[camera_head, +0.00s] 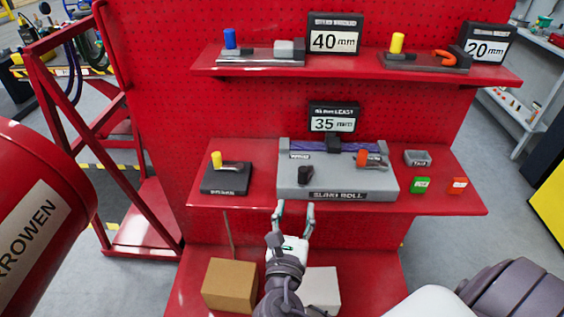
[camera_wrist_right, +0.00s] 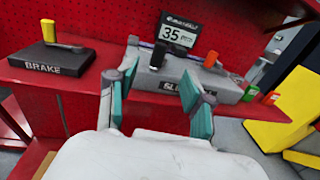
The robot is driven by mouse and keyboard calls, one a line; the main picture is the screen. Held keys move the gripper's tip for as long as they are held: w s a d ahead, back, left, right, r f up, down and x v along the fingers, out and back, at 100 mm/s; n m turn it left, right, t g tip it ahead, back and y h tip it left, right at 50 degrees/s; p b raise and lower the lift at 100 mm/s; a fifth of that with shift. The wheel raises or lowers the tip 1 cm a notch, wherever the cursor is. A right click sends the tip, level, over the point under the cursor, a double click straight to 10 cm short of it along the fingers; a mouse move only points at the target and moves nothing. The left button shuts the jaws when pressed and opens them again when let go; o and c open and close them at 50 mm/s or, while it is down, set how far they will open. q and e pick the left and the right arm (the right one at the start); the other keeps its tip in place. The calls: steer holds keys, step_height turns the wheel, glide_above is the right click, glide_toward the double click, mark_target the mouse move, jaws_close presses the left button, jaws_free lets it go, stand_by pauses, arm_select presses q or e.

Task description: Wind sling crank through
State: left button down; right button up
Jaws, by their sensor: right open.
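A grey box (camera_head: 335,184) sits on the middle red shelf, its front label reading roughly "SLAKI ROLL". A crank with an orange knob (camera_head: 362,157) is at its right end and a black knob (camera_head: 305,174) stands on its left part. A purple sling-like band (camera_head: 310,146) runs along its back. In the right wrist view the orange knob (camera_wrist_right: 210,59) is beyond the right finger. My right gripper (camera_head: 295,211) is open and empty, just in front of and below the box's left front; its teal-padded fingers (camera_wrist_right: 160,78) are spread. My left gripper is not in view.
A dark brake block (camera_head: 225,180) with a yellow-knobbed lever is left of the box. A grey tray (camera_head: 417,158), a green block (camera_head: 420,185) and a red block (camera_head: 457,185) are right. A "35 mm" sign (camera_head: 333,118) stands behind. Cartons (camera_head: 230,283) lie below.

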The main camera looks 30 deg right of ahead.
mark_target(303, 173)
steer(key=p+x, duration=0.2)
steer(key=x, duration=1.1)
steer(key=shift+w+d, duration=0.15)
steer(key=shift+d, duration=0.1)
jaws_close()
